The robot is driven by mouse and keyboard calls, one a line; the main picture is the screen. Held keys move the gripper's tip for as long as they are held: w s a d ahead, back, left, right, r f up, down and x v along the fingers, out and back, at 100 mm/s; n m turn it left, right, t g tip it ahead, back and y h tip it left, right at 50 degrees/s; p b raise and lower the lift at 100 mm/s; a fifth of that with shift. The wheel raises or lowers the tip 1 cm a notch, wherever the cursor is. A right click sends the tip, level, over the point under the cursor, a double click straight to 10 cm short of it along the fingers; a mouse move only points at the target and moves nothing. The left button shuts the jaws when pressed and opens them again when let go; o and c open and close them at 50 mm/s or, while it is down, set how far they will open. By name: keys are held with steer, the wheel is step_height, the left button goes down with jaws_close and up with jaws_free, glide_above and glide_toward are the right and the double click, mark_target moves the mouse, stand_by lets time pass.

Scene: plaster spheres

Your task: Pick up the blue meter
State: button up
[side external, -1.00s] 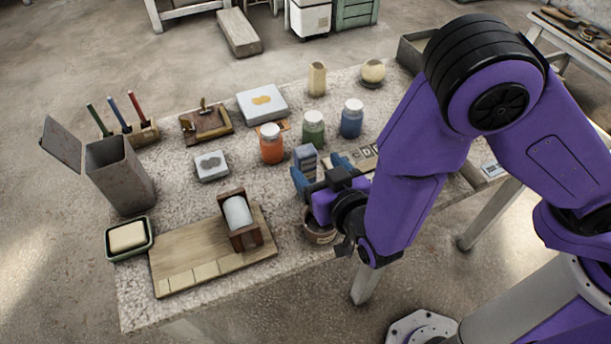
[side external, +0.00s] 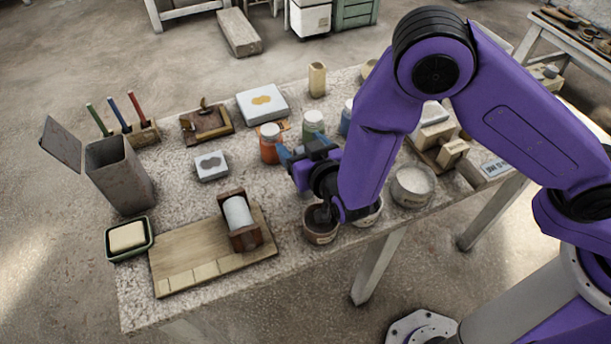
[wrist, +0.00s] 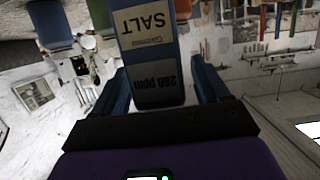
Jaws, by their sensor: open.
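The blue meter (wrist: 150,55) is a box-like block with blue sides and a pale label reading "SALT", upside down in the wrist view. A dark display on it reads what looks like "280 ppm". My gripper (wrist: 162,88) is open, with one blue finger on each side of the meter's near end. Gaps seem to show beside the fingers, so I see no grip. In the side view my gripper (side external: 304,152) is low over the table, in front of the jars. The meter is hidden there behind the gripper.
An orange jar (side external: 269,148), a green jar (side external: 313,124) and a partly hidden blue jar (side external: 346,116) stand close behind my gripper. A brown tub (side external: 320,230) and a white-filled tub (side external: 412,183) stand at the front edge. A wooden board (side external: 190,265) lies at left.

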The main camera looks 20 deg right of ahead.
jaws_close()
steer(key=shift+r, duration=0.1)
